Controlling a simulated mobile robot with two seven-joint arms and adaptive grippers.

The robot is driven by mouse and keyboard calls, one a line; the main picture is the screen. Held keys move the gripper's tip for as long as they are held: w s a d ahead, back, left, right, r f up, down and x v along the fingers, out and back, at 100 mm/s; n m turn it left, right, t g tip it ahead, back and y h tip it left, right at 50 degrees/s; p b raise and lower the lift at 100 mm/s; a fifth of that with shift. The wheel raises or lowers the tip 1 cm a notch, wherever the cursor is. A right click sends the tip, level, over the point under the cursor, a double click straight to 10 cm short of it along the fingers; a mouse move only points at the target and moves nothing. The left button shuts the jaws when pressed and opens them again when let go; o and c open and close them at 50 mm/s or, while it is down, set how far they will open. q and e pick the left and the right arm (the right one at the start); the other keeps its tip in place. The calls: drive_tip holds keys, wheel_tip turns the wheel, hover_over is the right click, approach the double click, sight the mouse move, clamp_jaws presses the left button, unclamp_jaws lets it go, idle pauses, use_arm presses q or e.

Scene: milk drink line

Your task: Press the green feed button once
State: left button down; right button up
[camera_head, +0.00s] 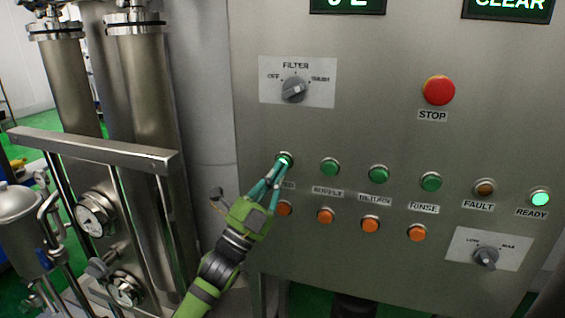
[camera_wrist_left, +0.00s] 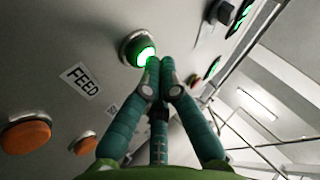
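The green feed button (camera_head: 285,158) is at the left end of the row of green buttons on the steel panel. In the left wrist view the feed button (camera_wrist_left: 139,49) glows bright green, beside the FEED label (camera_wrist_left: 82,80). My left gripper (camera_head: 282,166) is at this button, its fingers brought together with nothing between them. In the left wrist view the fingertips (camera_wrist_left: 160,64) overlap the button's lower right edge and seem to touch it; how far it is pressed in I cannot tell. My right gripper is not in view.
More green buttons, such as this one (camera_head: 330,167), continue to the right. Orange buttons (camera_head: 325,216) sit below. The red stop button (camera_head: 438,90) and filter knob (camera_head: 294,89) are above. The ready lamp (camera_head: 540,198) is lit. Steel cylinders (camera_head: 146,110) and pipework stand left.

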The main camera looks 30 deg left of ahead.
use_arm(q)
drive_tip(key=shift+s+d, duration=0.1)
drive_tip(key=shift+s, duration=0.35)
drive_tip(key=shift+h, duration=0.3)
drive_tip(key=s, duration=0.2)
drive_tip(key=s+d+p, duration=0.1)
drive_tip(key=s, duration=0.2)
drive_tip(key=shift+w, duration=0.15)
idle(0.5)
